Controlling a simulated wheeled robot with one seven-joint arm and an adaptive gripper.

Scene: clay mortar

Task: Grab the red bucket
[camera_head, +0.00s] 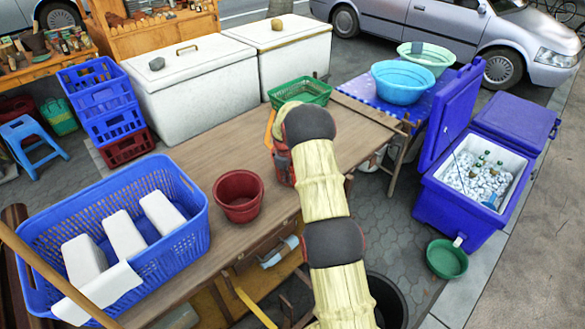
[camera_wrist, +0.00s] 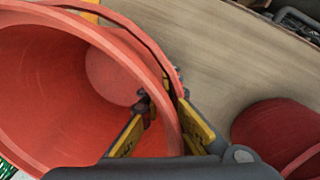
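A bright orange-red bucket (camera_wrist: 60,95) fills the left of the wrist view, its open mouth facing the camera. The fingers are close together and look shut on the wall. A darker red bucket (camera_head: 238,195) stands upright on the table, left of my arm. It also shows at the right of the wrist view (camera_wrist: 280,135), apart from the gripper.
A blue basket (camera_head: 180,255) with white blocks stands at the table's left. A green basket (camera_head: 300,91) sits at the far end of the wooden table (camera_head: 200,150). White chests (camera_head: 195,85) stand behind. A blue cooler (camera_head: 455,205) with ice stands right.

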